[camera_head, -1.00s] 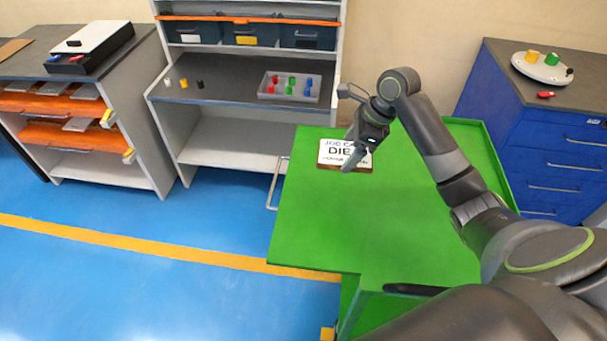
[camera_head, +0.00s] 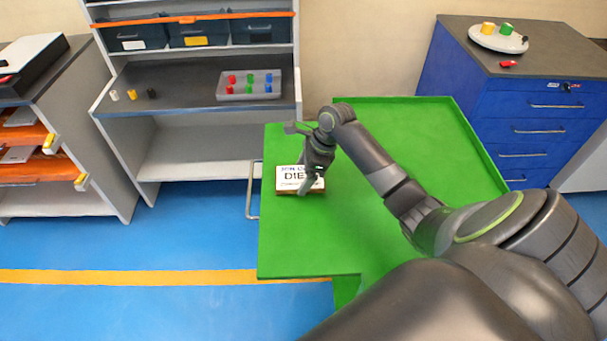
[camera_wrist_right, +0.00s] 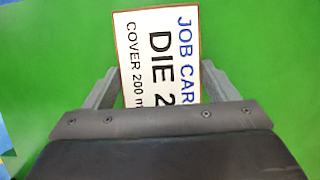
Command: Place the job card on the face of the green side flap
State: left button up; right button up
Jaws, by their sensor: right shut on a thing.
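The job card (camera_head: 290,181) is a white plate with a brown edge, reading "JOB CARD" and "DIE". My right gripper (camera_head: 309,187) is shut on it, over the left part of the green surface (camera_head: 350,235). In the right wrist view the job card (camera_wrist_right: 160,45) lies between the two fingers of my right gripper (camera_wrist_right: 160,85), its text turned sideways, with green behind it. I cannot tell whether the card touches the green. I cannot clearly tell the side flap apart from the rest of the green surface. My left gripper is not in view.
A metal handle (camera_head: 250,190) sticks out at the green surface's left edge. A grey shelf unit (camera_head: 180,85) with a tray of coloured pegs (camera_head: 249,86) stands behind left. A blue drawer cabinet (camera_head: 500,115) stands at the back right. Blue floor is clear at the left.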

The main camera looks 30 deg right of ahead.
jog(key=shift+f, duration=0.3)
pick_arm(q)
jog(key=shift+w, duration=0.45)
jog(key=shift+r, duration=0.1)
pick_arm(e)
jog(key=o, duration=0.7)
jog(key=shift+f, duration=0.1)
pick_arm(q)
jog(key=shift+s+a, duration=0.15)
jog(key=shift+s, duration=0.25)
pick_arm(e)
jog(key=o, duration=0.3)
jog(key=v, duration=1.2)
jog(key=shift+s, duration=0.1)
